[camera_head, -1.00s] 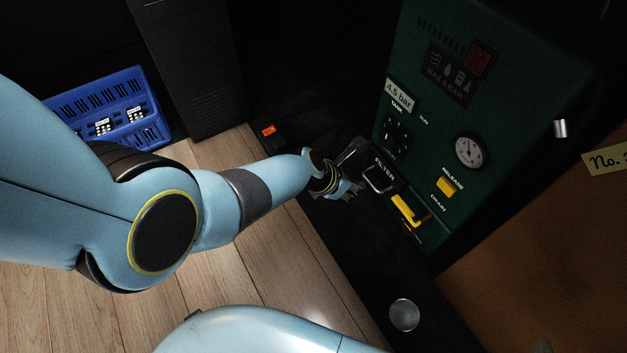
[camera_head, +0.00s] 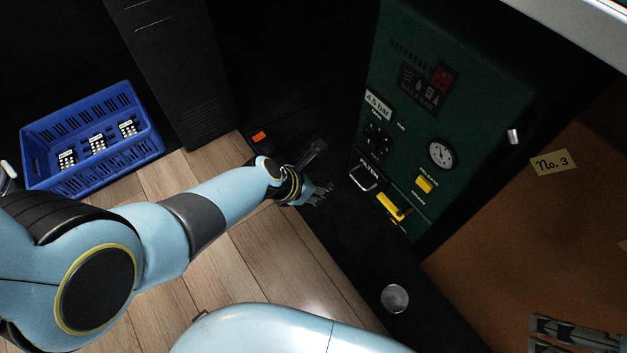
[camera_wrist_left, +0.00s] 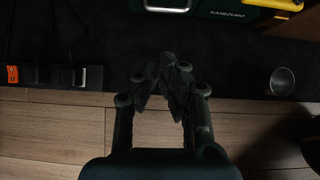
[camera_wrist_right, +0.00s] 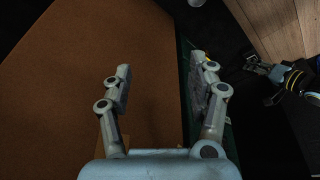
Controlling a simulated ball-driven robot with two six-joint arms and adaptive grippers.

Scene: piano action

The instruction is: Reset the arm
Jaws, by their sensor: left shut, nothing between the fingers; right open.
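My left arm (camera_head: 190,215) reaches in from the left in the head view. Its gripper (camera_head: 322,190) is shut and empty, over the black floor in front of the green machine (camera_head: 405,120). It stands apart from the machine's FILTER handle (camera_head: 364,178). In the left wrist view the left fingers (camera_wrist_left: 170,68) meet at their tips with nothing between them. My right gripper (camera_head: 560,335) shows at the lower right corner of the head view, partly cut off. In the right wrist view it (camera_wrist_right: 160,72) is open and empty, with a brown surface (camera_wrist_right: 80,80) beyond.
A blue crate (camera_head: 40,176) with several small labelled items stands at the left. A dark cabinet (camera_head: 170,70) is beside it. A yellow lever (camera_head: 391,207) sticks out of the machine. A small metal cup (camera_head: 395,298) stands on the black area. The wooden floor (camera_head: 275,260) is clear.

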